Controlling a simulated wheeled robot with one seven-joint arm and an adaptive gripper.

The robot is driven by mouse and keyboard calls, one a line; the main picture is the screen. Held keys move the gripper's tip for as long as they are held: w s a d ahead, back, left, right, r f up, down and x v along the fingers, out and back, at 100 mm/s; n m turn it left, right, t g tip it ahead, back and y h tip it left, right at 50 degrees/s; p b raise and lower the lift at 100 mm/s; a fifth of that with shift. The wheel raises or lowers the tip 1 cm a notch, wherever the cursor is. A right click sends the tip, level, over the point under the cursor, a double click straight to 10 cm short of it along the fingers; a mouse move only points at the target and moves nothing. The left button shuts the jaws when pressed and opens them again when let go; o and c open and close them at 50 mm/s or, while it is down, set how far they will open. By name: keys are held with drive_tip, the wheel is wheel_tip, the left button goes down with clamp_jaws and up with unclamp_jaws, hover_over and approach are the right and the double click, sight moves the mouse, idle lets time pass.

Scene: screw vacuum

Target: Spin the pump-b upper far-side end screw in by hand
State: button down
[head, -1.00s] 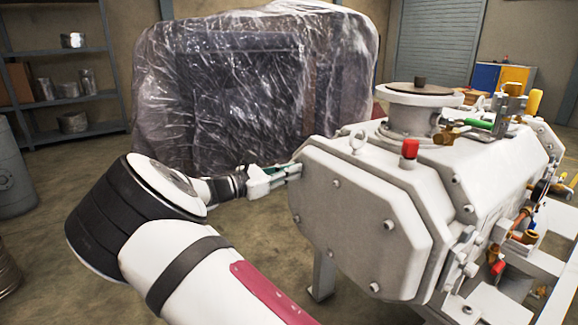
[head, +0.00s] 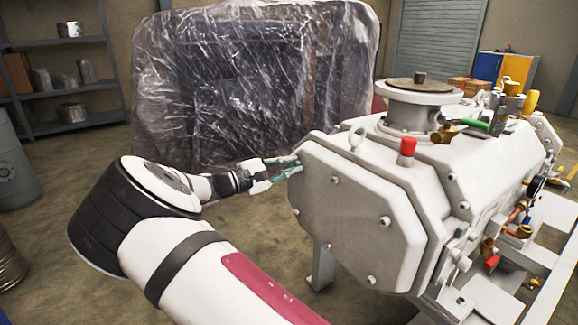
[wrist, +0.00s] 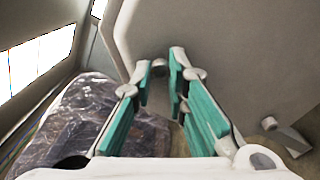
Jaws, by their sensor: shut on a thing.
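Pump-b (head: 350,225) is the large pale grey machine, with its flat end plate facing me in the head view. My gripper (head: 296,166) is at the upper left edge of that end plate. In the wrist view my gripper (wrist: 162,72) has its two teal-padded fingers pointing at the plate, shut on the far-side end screw (wrist: 160,69). Only a small round grey part of the screw shows between the fingertips. In the head view the plate edge and fingers hide this screw, so its depth cannot be told.
Several other screws, such as one (head: 384,221), sit in the end plate. A plastic-wrapped crate (head: 250,90) stands behind my gripper.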

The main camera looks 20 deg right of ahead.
drive_tip(key=shift+s+a+f+m, duration=0.1)
drive_tip(key=shift+f+m, duration=0.1)
drive_tip(key=shift+m, duration=0.9)
drive_tip(key=c, duration=1.6)
unclamp_jaws()
drive_tip(key=shift+a, duration=0.1)
drive_tip(key=shift+o, duration=0.2)
drive_tip(key=shift+r, duration=0.1)
drive_tip(key=v, duration=1.2)
